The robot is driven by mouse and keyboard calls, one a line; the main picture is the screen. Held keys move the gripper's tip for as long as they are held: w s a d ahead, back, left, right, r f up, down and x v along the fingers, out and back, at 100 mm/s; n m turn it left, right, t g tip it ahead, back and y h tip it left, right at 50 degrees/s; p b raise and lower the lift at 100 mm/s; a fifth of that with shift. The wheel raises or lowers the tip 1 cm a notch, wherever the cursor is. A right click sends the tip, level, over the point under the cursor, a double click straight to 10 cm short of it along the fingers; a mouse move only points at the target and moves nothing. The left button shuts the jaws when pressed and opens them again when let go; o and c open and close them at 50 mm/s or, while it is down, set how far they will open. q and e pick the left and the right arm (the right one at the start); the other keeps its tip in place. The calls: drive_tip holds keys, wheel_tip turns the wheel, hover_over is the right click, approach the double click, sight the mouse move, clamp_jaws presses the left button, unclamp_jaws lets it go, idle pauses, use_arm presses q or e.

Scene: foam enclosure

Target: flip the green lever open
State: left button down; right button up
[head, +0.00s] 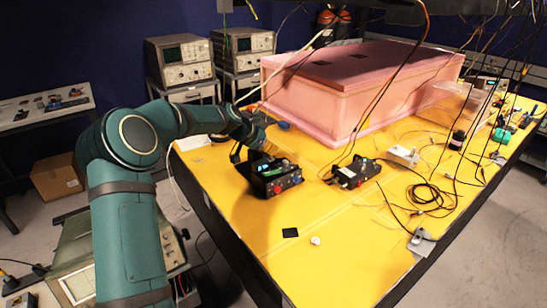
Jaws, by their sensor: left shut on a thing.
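A black control box (275,179) with red knobs on its front and a small lit display sits on the near left part of the yellow table. My left gripper (250,156) reaches in from the left and is at the back left of this box, low over its top. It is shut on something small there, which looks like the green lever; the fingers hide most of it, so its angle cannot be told. My right gripper is out of view.
A second black box (353,173) stands to the right on the yellow table (335,245). A large pink foam enclosure (350,85) stands behind. Loose cables hang and lie at the right. The table's front is mostly clear, with a small black square (290,232).

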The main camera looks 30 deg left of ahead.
use_arm(q)
drive_tip(key=v, duration=0.4)
drive_tip(key=shift+w+d+r, duration=0.15)
drive_tip(key=shift+w+r, duration=0.1)
drive_tip(key=shift+r, duration=0.1)
